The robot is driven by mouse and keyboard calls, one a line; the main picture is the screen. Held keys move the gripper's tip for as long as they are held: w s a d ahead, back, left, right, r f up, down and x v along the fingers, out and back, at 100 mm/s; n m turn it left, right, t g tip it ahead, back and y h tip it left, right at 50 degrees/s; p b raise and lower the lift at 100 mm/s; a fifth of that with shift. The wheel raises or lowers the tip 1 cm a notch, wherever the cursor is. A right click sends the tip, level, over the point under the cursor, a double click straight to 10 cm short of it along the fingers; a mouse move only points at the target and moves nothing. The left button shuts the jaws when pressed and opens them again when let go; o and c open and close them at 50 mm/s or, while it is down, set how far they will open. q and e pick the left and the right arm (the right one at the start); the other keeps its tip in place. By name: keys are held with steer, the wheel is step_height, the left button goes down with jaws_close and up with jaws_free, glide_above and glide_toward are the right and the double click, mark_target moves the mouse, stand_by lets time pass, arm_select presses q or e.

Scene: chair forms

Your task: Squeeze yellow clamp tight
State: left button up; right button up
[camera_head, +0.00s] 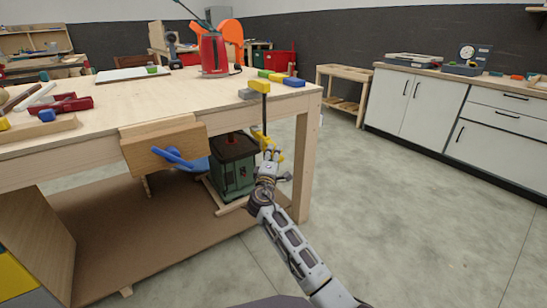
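The yellow clamp (260,87) sits at the right front corner of the wooden workbench (160,100). Its upper yellow jaw rests on the bench top, a dark bar runs down past the edge, and a lower yellow part hangs below the top. My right gripper (271,153) is just under the bench edge, at the clamp's lower part. The fingers and the clamp's yellow parts overlap there, so I cannot tell whether they touch or grip it. My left gripper is not in view.
A wooden vise (163,146) with a blue handle projects from the bench front. A green machine (233,168) stands under the bench. A red container (213,55), several coloured blocks (278,77) and red tools (66,103) lie on top. The floor at right is clear before white cabinets (417,101).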

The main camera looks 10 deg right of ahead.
steer(key=o, duration=0.3)
steer(key=shift+r, duration=0.2)
steer(key=shift+o, duration=0.2)
steer(key=shift+r, duration=0.1)
steer(key=shift+r+p, duration=0.35)
steer(key=shift+p, duration=0.1)
steer(key=shift+w+d, duration=0.1)
steer(key=shift+w, duration=0.1)
steer(key=shift+w+d+f+b, duration=0.15)
steer(key=shift+w+b, duration=0.25)
steer(key=shift+b, duration=0.05)
steer(key=shift+c, duration=0.4)
